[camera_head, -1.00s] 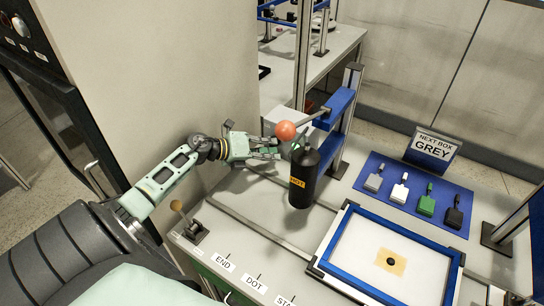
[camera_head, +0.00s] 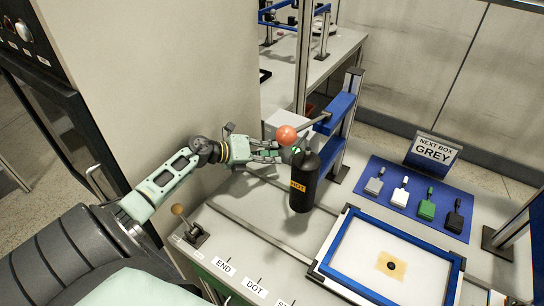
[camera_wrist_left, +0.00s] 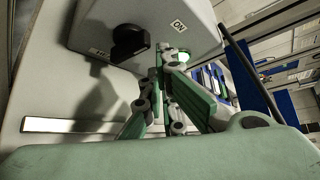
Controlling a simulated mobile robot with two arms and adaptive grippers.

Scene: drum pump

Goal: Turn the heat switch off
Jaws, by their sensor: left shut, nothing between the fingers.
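The heat switch is a black rotary knob (camera_wrist_left: 130,41) on a pale box (camera_wrist_left: 165,25) in the left wrist view. An "ON" label (camera_wrist_left: 179,26) is to the knob's right; another label at its lower left is mostly hidden. In the head view the box (camera_head: 284,120) is partly hidden behind a red ball, and its knob does not show. My left gripper (camera_head: 280,152) is shut and empty in front of the box. In the wrist view its fingertips (camera_wrist_left: 170,55) are to the right of and below the knob, seemingly apart from it. My right gripper is not in view.
A black bottle (camera_head: 304,180) marked "HOT" stands close to my left fingers. The red ball (camera_head: 285,136) tops a lever above them. A blue-framed tray (camera_head: 336,236) and a blue mat (camera_head: 381,211) with small blocks lie to the right. A small lever (camera_head: 188,225) stands near the front edge.

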